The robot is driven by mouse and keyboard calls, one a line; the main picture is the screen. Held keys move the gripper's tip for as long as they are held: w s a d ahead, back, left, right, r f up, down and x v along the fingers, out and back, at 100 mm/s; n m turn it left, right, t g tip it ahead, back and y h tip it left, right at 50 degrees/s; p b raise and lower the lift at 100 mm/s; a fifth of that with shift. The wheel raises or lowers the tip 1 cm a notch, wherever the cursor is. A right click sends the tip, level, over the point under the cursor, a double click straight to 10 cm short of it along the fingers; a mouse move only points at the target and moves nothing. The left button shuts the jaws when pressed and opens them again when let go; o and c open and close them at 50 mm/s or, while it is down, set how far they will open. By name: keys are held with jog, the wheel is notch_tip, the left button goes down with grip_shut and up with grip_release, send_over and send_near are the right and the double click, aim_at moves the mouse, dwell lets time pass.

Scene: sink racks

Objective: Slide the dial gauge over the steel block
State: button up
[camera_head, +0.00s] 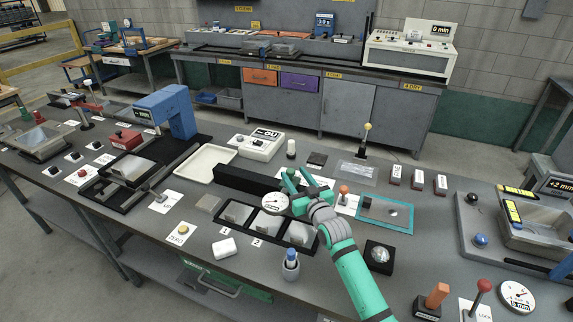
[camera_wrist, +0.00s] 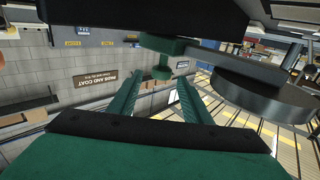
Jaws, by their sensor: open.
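The dial gauge (camera_head: 273,203) has a round white face and sits over the front of a long black bar (camera_head: 238,180), behind a black tray (camera_head: 254,236). In the wrist view its dark round body (camera_wrist: 262,95) is at the right, with a green knob (camera_wrist: 162,73) on its mount. My gripper (camera_head: 298,182) is at the gauge's right; in the wrist view its green fingers (camera_wrist: 158,85) are apart, with the knob near their tips. Grey steel blocks (camera_head: 270,223) sit in the tray's slots, near labels 1 and 2; I cannot tell which one is meant.
A white eraser-like block (camera_head: 224,248) and a blue-capped holder (camera_head: 290,265) stand in front of the tray. A cream tray (camera_head: 205,163) and a white readout box (camera_head: 257,145) are behind. A teal-framed plate (camera_head: 385,214) lies to the right of my arm.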

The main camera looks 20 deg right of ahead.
jog(key=w, duration=0.6)
jog(key=shift+w, duration=0.35)
jog(key=shift+w+a, duration=0.25)
jog(key=shift+w, duration=0.15)
